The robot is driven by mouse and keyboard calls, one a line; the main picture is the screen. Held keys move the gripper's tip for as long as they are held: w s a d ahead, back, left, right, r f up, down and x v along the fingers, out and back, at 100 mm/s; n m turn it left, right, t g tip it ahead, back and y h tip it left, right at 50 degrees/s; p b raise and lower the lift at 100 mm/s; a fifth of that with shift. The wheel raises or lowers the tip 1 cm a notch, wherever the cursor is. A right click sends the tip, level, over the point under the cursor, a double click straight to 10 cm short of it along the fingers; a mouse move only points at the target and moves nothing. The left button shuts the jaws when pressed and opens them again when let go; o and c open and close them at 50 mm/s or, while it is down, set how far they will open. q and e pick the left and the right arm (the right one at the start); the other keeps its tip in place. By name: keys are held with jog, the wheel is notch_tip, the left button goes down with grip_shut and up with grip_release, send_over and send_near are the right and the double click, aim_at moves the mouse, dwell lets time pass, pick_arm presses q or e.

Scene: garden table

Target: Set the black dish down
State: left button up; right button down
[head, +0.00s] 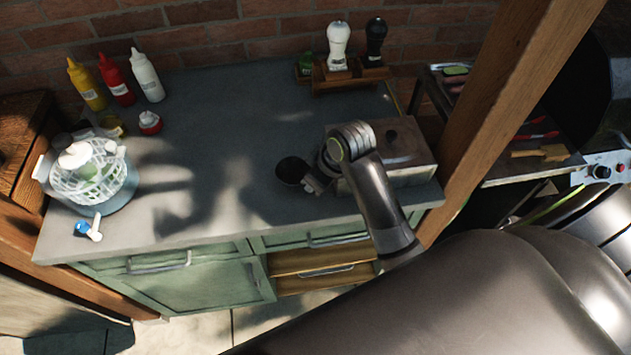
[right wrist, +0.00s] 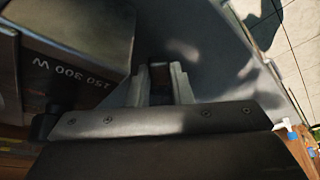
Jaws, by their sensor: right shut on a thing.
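The black dish (head: 291,171) is small and round, at the front middle of the grey counter (head: 225,130). My right gripper (head: 308,182) is at its right side and shut on it. In the right wrist view the fingers of my right gripper (right wrist: 160,80) are close together with a dark piece between them. Most of the dish is hidden there. I cannot tell whether the dish touches the counter or hangs just above it. My left gripper is in neither view.
A metal box (head: 405,155) stands close to the right of my gripper. A salad spinner (head: 92,175), a blue-and-white utensil (head: 90,228) and sauce bottles (head: 117,80) are at the left. A wooden shaker rack (head: 345,80) is behind. The counter's middle is clear.

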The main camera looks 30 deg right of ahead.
jog(key=shift+f, duration=0.7)
jog(key=c, duration=1.6)
grip_release()
jog(key=shift+f, duration=0.15)
jog(key=shift+p+v, duration=1.65)
jog(key=shift+v, duration=4.55)
